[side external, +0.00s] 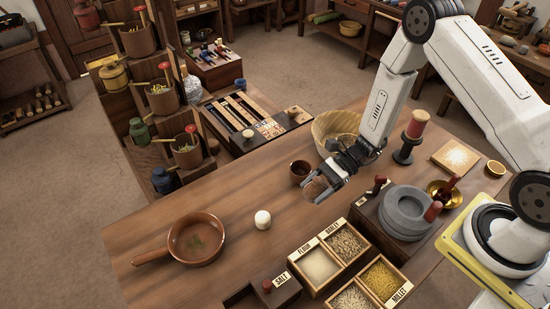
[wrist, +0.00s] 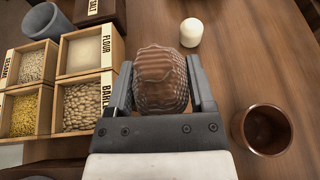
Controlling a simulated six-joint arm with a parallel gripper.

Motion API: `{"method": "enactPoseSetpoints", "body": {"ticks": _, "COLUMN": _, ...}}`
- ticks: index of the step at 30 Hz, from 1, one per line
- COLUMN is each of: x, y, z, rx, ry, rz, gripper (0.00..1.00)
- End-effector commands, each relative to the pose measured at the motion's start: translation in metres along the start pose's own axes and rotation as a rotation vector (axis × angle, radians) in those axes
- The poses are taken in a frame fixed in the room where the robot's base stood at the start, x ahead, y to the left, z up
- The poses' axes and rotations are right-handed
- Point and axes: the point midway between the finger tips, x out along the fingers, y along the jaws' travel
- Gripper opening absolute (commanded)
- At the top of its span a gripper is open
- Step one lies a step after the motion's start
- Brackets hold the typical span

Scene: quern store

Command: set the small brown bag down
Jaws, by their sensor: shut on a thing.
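The small brown bag (wrist: 160,78) is between the two fingers of my gripper (wrist: 160,88), which is shut on it. In the side external view the bag (side external: 316,188) shows at the fingertips of my gripper (side external: 325,186), over the wooden table (side external: 225,192). I cannot tell whether the bag's underside touches the table.
A grain box (side external: 328,243) with labelled compartments stands in front of my gripper, and a stone quern (side external: 408,212) to its right. A brown cup (side external: 299,170), a woven bowl (side external: 333,124), a white knob-like piece (side external: 262,219) and a brown pan (side external: 196,238) surround a clear stretch of table.

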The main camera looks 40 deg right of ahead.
Motion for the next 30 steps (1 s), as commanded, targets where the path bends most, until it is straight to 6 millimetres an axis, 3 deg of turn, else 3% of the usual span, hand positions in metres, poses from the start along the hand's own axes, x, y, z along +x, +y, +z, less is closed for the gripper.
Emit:
{"method": "enactPoseSetpoints", "body": {"ticks": 5, "x": 0.006, "y": -0.001, "z": 0.003, "rx": -0.002, "ry": 0.000, "rz": 0.002, "gripper": 0.03}}
{"method": "enactPoseSetpoints", "body": {"ticks": 11, "x": 0.028, "y": -0.002, "z": 0.015, "rx": -0.009, "ry": 0.003, "rz": 0.009, "gripper": 0.03}}
{"method": "enactPoseSetpoints", "body": {"ticks": 20, "x": 0.087, "y": 0.002, "z": 0.045, "rx": -0.021, "ry": 0.008, "rz": 0.023, "gripper": 0.03}}
{"method": "enactPoseSetpoints", "body": {"ticks": 30, "x": 0.157, "y": 0.025, "z": 0.083, "rx": -0.031, "ry": 0.007, "rz": 0.039, "gripper": 0.03}}
